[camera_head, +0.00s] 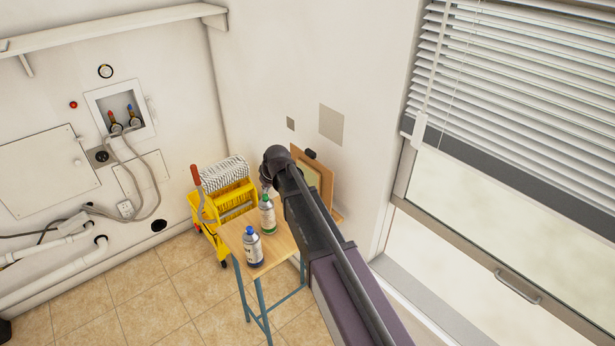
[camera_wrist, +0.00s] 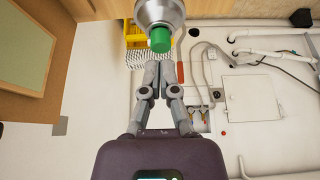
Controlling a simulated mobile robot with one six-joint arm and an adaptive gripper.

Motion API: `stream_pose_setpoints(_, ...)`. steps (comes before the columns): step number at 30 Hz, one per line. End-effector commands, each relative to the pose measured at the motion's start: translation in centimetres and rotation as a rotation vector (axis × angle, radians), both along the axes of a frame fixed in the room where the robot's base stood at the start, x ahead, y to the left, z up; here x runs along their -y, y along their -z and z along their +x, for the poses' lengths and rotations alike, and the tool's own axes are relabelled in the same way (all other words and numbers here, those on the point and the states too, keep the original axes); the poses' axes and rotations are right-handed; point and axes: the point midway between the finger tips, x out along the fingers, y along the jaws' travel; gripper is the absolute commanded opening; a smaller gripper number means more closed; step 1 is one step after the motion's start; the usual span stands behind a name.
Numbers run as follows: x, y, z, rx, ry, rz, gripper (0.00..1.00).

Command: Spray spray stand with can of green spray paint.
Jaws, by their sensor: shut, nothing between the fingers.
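The can of green spray paint (camera_head: 267,214), with a green cap and pale label, stands upright on a small wooden table. In the wrist view its green cap (camera_wrist: 160,40) and silver top show just beyond my fingertips. My gripper (camera_wrist: 158,59) is shut and empty, pointing at the cap; I cannot tell whether it touches. In the head view my arm hides most of the gripper. The spray stand (camera_head: 327,163), a wooden board with a pale panel, stands by the wall behind my arm, partly hidden. Its panel (camera_wrist: 24,43) shows left in the wrist view.
A blue-capped can (camera_head: 253,247) stands on the table (camera_head: 277,243), nearer the front. A yellow mop wringer bucket (camera_head: 231,197) with a red-handled lever is close behind the table. Walls and the window (camera_head: 490,220) bound the right.

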Motion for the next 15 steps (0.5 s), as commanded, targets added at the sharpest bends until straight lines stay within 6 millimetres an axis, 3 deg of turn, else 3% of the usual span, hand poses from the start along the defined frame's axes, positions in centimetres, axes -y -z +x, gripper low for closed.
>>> stream_pose_setpoints(15, 0.0, -3.2, 0.0, 0.0, 0.0, 0.0, 0.0)
